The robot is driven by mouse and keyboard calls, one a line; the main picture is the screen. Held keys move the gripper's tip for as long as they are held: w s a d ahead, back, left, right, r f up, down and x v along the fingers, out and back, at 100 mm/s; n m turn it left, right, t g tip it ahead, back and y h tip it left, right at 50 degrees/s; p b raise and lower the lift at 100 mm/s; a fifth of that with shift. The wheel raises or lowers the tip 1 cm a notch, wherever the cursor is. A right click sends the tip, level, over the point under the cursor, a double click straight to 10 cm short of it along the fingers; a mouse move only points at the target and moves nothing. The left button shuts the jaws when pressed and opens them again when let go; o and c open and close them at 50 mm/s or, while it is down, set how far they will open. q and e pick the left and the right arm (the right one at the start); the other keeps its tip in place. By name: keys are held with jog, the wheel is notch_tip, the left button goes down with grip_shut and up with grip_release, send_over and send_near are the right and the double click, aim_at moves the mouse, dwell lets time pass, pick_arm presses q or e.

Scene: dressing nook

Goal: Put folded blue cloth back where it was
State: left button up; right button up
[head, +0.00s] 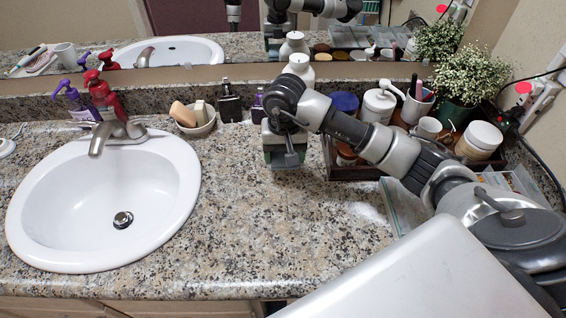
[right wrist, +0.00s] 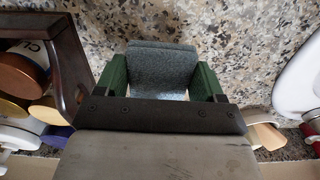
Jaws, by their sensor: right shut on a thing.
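My right gripper (head: 285,158) is over the counter, between the sink and the dark tray. In the right wrist view its two green fingers stand on either side of the folded blue cloth (right wrist: 162,68), a small grey-blue folded pad. The gripper is shut on the cloth. Speckled counter shows beyond it; I cannot tell whether the cloth touches the counter. In the head view the cloth is mostly hidden by the gripper. My left gripper is not in view.
A dark tray (head: 333,160) full of jars and bottles stands close on the right. The white sink (head: 45,200) is on the left. A small bowl (head: 200,128) and dark bottle (head: 229,104) stand behind. The counter (head: 270,225) in front is clear.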

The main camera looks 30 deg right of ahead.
aim_at(283, 154)
jog(key=shift+w+f, duration=0.2)
jog(key=shift+w, duration=0.1)
jog(key=shift+f, duration=2)
jog(key=shift+f, duration=0.1)
jog(key=o, duration=0.9)
notch_tip(283, 154, up, 12)
jog(key=shift+r, duration=0.15)
